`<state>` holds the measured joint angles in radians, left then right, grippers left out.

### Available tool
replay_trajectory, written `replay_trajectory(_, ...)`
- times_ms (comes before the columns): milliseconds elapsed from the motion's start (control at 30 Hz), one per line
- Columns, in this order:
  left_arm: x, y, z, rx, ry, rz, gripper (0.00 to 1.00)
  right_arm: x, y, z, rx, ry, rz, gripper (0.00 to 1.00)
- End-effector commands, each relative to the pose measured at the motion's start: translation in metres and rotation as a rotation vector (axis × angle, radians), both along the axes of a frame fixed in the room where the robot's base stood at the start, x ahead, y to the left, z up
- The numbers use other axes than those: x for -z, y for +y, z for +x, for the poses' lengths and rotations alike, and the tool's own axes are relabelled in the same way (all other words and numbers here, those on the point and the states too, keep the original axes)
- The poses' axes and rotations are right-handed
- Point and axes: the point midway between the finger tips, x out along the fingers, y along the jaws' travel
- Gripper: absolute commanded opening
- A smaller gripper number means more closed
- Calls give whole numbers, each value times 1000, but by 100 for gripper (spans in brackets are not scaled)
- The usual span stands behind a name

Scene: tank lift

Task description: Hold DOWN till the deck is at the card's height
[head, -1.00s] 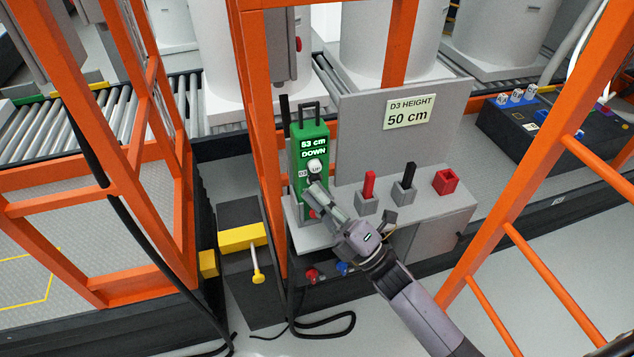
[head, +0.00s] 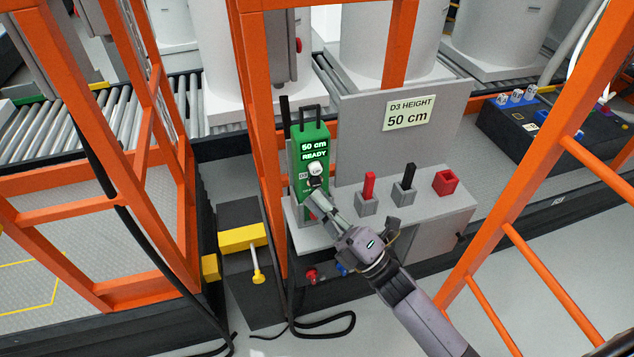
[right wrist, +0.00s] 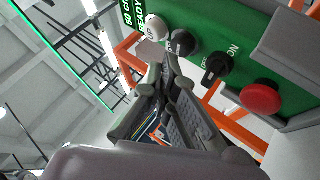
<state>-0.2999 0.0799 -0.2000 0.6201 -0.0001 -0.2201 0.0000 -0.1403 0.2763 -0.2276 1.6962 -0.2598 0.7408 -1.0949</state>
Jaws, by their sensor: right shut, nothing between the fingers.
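The green control box (head: 311,150) stands on the grey console, and its display (head: 314,150) reads 50 cm and READY. The card (head: 408,113) reads D3 HEIGHT 50 cm. My right gripper (head: 316,187) is shut and empty in front of the box, just below the white UP button (head: 315,168). In the right wrist view its fingertips (right wrist: 165,62) are close to the black button (right wrist: 182,43) beside the white UP button (right wrist: 156,27). I cannot tell whether they touch it. The deck (head: 85,235) is the ribbed plate inside the orange frame at left. My left gripper is out of view.
A black knob (right wrist: 217,67) and a red button (right wrist: 260,98) sit farther along the box. Red and black levers (head: 404,185) and a red holder (head: 446,182) stand on the console. Orange posts (head: 262,140) rise nearby. A black cable (head: 325,325) lies on the floor.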

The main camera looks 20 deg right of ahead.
Motion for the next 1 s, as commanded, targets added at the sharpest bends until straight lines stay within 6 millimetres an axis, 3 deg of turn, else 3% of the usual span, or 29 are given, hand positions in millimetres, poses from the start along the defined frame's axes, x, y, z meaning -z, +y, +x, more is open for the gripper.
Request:
replay_trajectory(433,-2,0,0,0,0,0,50,0,0,-7,0,0,0,0)
replay_trajectory(1000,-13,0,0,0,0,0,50,-1,-2,-54,-1,-1,0,0)
